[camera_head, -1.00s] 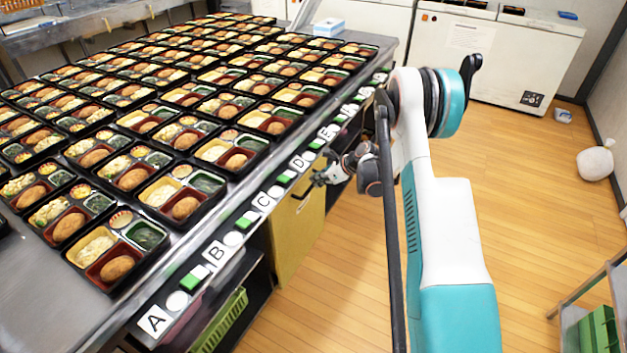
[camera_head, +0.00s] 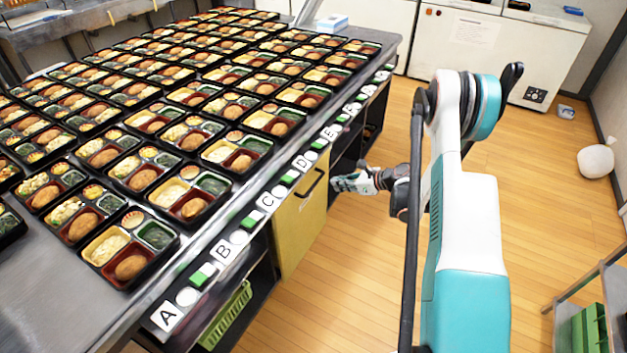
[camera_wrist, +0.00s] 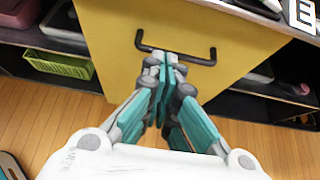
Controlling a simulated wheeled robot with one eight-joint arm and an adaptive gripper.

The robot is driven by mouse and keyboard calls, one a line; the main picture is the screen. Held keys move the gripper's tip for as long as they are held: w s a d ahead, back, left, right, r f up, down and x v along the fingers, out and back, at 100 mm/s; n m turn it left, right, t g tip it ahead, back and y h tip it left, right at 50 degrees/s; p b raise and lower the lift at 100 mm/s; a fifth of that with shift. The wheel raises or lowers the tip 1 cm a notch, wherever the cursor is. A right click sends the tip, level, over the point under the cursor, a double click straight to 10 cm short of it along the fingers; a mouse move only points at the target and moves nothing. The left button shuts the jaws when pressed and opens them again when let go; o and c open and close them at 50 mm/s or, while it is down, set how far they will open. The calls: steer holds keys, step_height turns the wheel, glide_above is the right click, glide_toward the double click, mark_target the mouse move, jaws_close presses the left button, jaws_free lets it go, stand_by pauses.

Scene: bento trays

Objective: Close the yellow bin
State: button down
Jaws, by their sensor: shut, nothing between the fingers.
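The yellow bin (camera_head: 298,230) stands under the table's front edge, below the labels C and D. Its flat yellow front faces the aisle, with a dark bar handle (camera_head: 313,184) near the top. My gripper (camera_head: 336,183) is to the right of the handle, with a small gap between them in the head view. In the wrist view, the shut, empty fingertips (camera_wrist: 166,60) overlap the middle of the handle (camera_wrist: 205,61) against the yellow front (camera_wrist: 115,60). I cannot tell whether the bin's front is fully flush with the shelf.
The table (camera_head: 60,280) carries many black bento trays. A green basket (camera_head: 226,316) sits on the lower shelf left of the bin. A rack with a green crate (camera_head: 590,330) stands at the right. The wooden floor between is clear.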

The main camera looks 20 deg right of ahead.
steer(key=shift+w+a+r+b+x, duration=0.25)
steer(key=shift+b+x, duration=0.6)
steer(key=shift+x, duration=1.4)
steer(key=shift+a+r+b+x, duration=0.1)
steer(key=shift+r+b+x, duration=0.5)
steer(key=shift+x, duration=1.6)
steer(key=shift+w+a+r+b+x, duration=0.1)
steer(key=shift+b+x, duration=0.95)
steer(key=shift+x, duration=1.2)
steer(key=w+a, duration=0.1)
steer(key=w, duration=0.1)
steer(key=w+a, duration=0.1)
steer(key=a, duration=0.1)
steer(key=shift+w, duration=0.35)
